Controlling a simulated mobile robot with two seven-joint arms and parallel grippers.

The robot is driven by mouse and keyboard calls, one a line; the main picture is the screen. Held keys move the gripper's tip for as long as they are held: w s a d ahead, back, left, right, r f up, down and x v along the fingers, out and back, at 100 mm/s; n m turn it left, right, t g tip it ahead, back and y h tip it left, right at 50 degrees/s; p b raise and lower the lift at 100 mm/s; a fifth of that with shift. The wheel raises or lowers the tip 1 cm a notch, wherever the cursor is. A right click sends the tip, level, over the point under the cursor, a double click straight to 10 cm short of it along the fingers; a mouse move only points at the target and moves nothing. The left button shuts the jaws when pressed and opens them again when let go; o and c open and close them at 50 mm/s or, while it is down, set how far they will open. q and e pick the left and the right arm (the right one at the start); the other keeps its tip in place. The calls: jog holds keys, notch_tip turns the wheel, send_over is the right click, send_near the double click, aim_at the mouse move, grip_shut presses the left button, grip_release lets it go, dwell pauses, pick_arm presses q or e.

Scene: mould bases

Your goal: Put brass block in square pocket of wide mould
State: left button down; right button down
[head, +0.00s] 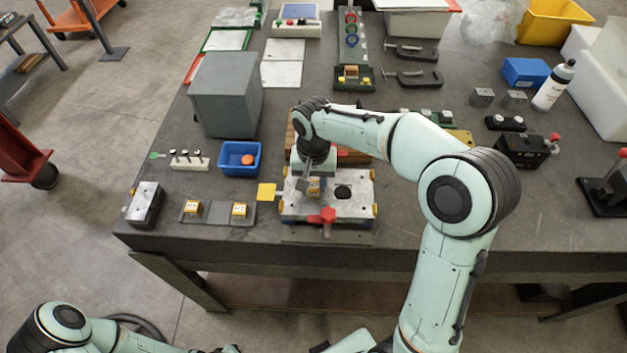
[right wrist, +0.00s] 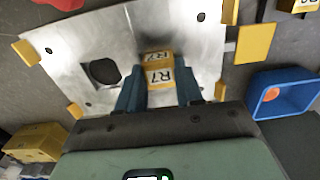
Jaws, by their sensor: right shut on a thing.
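The wide mould (head: 356,207) is a silvery metal plate with yellow corner pieces, near the front edge of the bench. It fills the upper left of the right wrist view (right wrist: 70,38). A dark pocket (right wrist: 103,72) shows open in the plate, beside the held block. My right gripper (right wrist: 158,92) points down over the plate, shut on the brass block (right wrist: 158,75) marked R7. In the head view the block (head: 314,186) shows below the gripper (head: 312,184). The square pocket is not clearly visible; whether the block's lower end is inside it I cannot tell.
A red clamp handle (head: 326,217) stands at the mould's front. Left of it are a yellow plate (head: 266,193), a blue bin (head: 226,170) and a dark tray (head: 216,220) with two marked blocks. A grey box (head: 226,95) stands behind.

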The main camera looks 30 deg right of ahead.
aim_at(314, 186)
jog(key=c, duration=0.7)
grip_release()
jog(key=shift+s, duration=0.1)
jog(key=shift+c, duration=0.2)
pick_arm(q)
jog(key=shift+s, duration=0.1)
pick_arm(e)
jog(key=shift+r, duration=0.35)
pick_arm(q)
jog(key=shift+w+r+p, duration=0.95)
jog(key=shift+w+r, duration=0.2)
jog(key=shift+w, duration=0.1)
pick_arm(e)
notch_tip(314, 186, up, 12)
jog(key=shift+f, duration=0.2)
